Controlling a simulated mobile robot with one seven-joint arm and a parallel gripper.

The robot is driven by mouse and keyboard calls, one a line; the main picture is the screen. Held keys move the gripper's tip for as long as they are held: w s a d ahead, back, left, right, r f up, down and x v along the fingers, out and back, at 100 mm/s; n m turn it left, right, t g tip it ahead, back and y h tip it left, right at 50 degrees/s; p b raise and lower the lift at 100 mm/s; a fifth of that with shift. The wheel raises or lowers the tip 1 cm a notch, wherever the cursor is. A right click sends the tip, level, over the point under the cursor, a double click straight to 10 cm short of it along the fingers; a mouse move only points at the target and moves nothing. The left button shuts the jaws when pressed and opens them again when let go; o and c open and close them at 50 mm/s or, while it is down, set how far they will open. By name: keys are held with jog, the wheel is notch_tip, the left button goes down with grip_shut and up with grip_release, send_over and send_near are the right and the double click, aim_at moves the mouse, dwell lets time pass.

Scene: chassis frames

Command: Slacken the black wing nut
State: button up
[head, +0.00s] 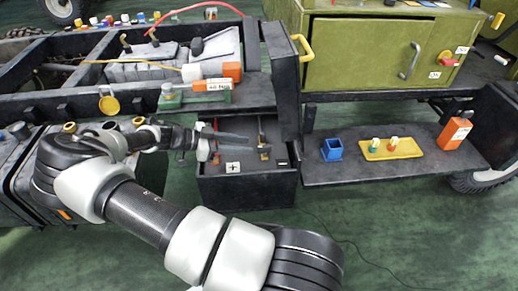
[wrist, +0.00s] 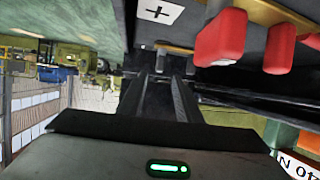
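My gripper (wrist: 175,64) shows in the wrist view with its two dark fingers apart and nothing visible between them. In the head view my gripper (head: 228,146) reaches over the open black battery box (head: 246,192) from the left. A small dark piece (head: 265,153) on a brownish base stands at the right of the box top, by the minus label (head: 282,163); it looks like the black wing nut, but its shape is too small to make out. The fingers are left of it, apparently not touching. In the wrist view a red two-lobed part (wrist: 221,38) is close, near the plus label (wrist: 158,12).
An orange-ended part (head: 232,72) lies above the gripper.

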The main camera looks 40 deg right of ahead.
aim_at(259, 147)
jog(key=b+x, duration=0.1)
jog(key=x, duration=0.5)
jog(key=shift+s+d+f, duration=0.1)
jog(key=shift+d+f, duration=0.05)
jog(key=shift+d, duration=0.05)
grip_shut()
